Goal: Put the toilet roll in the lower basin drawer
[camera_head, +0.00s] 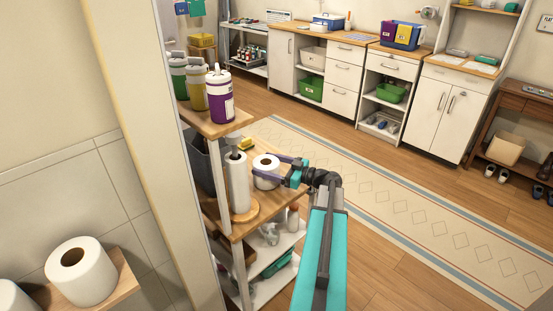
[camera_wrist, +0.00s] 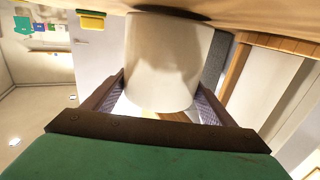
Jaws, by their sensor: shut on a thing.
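A white toilet roll (camera_head: 266,166) is upright at the middle wooden board of the shelf rack. My gripper (camera_head: 276,171) reaches in from the right with a finger on each side of it. In the wrist view, which looks upside down, the roll (camera_wrist: 165,62) fills the space between the two fingers (camera_wrist: 160,92), which are shut on it. I cannot tell whether it rests on the board or is just above it. Two more toilet rolls (camera_head: 81,271) sit on a small wooden shelf at the lower left. I cannot pick out the lower basin drawer.
A paper towel roll (camera_head: 237,182) stands on a holder just left of the gripped roll, with a yellow item (camera_head: 245,144) behind. Wipe canisters (camera_head: 219,97) stand on the board above. White cabinets (camera_head: 341,77) line the far wall. The patterned rug (camera_head: 400,190) is clear.

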